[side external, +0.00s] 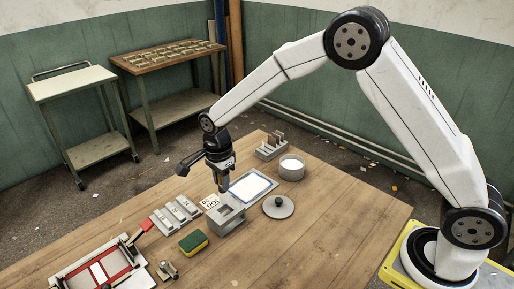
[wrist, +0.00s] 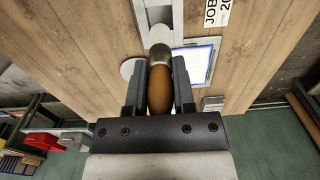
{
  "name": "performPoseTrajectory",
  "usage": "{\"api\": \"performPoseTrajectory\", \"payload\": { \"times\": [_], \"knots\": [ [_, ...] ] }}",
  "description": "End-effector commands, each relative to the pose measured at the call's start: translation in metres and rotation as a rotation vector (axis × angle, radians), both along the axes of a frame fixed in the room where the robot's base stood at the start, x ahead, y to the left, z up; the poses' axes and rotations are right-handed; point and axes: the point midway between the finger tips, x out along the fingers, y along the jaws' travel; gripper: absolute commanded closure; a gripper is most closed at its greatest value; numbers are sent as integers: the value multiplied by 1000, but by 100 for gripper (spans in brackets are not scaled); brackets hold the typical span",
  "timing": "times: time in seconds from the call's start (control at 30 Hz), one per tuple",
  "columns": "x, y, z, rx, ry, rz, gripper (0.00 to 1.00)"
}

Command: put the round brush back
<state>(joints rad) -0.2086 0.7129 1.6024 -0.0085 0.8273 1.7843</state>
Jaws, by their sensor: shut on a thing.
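The round brush (wrist: 160,84) has a brown wooden handle, a metal ferrule and a pale tip. My gripper (wrist: 160,88) is shut on its handle, one finger on each side. In the side view my gripper (side external: 221,178) points down over the grey holder block (side external: 229,217), which has an opening in its top. The brush's lower part (side external: 224,187) shows just above the block. In the wrist view the pale tip lies in front of the grey block (wrist: 141,16). I cannot tell whether the tip is inside an opening.
A blue-edged tray with a white sheet (side external: 251,185) and a job card (side external: 210,202) lie close by. A knobbed round lid (side external: 278,208), a white-filled pot (side external: 291,170), a slotted rack (side external: 271,147), grey blocks (side external: 175,215) and a sponge (side external: 193,241) stand around. The front right table is clear.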

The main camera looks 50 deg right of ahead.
Motion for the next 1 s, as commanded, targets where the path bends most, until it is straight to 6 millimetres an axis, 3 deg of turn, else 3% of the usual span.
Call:
{"api": "performPoseTrajectory", "payload": {
  "times": [0.3,0.63,1.0],
  "knots": [
    [0,0,-33,0,2,0,100],
    [0,0,-42,1,1,0,100],
    [0,0,-76,1,0,0,100]
  ]
}}
